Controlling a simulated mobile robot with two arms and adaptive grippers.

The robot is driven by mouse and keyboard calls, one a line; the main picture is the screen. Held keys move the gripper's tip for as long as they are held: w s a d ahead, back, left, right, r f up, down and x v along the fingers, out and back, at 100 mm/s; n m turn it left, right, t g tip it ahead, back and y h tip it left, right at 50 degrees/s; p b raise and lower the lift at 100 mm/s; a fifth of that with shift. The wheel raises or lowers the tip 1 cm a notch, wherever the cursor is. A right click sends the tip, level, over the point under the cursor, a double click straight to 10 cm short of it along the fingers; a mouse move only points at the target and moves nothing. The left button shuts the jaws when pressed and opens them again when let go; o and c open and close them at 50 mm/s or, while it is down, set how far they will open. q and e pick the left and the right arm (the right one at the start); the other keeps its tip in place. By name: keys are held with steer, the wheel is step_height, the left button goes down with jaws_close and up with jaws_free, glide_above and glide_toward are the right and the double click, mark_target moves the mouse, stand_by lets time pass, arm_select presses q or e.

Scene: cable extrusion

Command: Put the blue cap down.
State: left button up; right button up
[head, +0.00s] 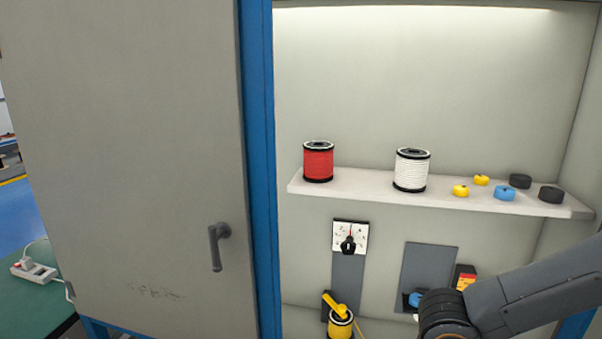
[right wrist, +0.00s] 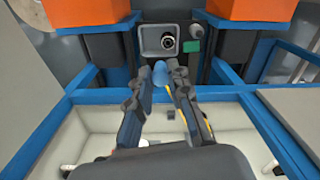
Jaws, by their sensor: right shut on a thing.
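My right gripper (right wrist: 162,80) is shut on a blue cap (right wrist: 159,72), which shows between its two fingertips in the right wrist view. In the head view my right arm comes in from the lower right. A blue piece (head: 415,299) shows just left of its dark wrist, partly hidden; I cannot tell for sure that it is the held cap. Another blue cap (head: 505,194) lies on the shelf (head: 350,187), among yellow caps (head: 461,191) and black caps (head: 551,195). My left gripper is not in view.
A red spool (head: 318,162) and a white spool (head: 412,170) stand on the shelf, with bare shelf between them. Below are a white wall plate (head: 350,237), a grey panel (head: 430,262) and a yellow container (head: 340,324). A grey door (head: 130,150) stands at left.

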steer(key=shift+s+d, duration=0.65)
steer(key=shift+d, duration=0.05)
steer(key=w+r, duration=0.3)
steer(key=w, duration=0.5)
steer(key=shift+s+r, duration=0.3)
steer(key=shift+s, duration=0.35)
steer(key=shift+s+r, duration=0.35)
steer(key=shift+s, duration=0.35)
steer(key=shift+s+r, duration=0.3)
steer(key=shift+s, duration=0.35)
steer(key=shift+w+r, duration=0.1)
steer(key=shift+w, duration=0.05)
steer(key=shift+a, duration=0.1)
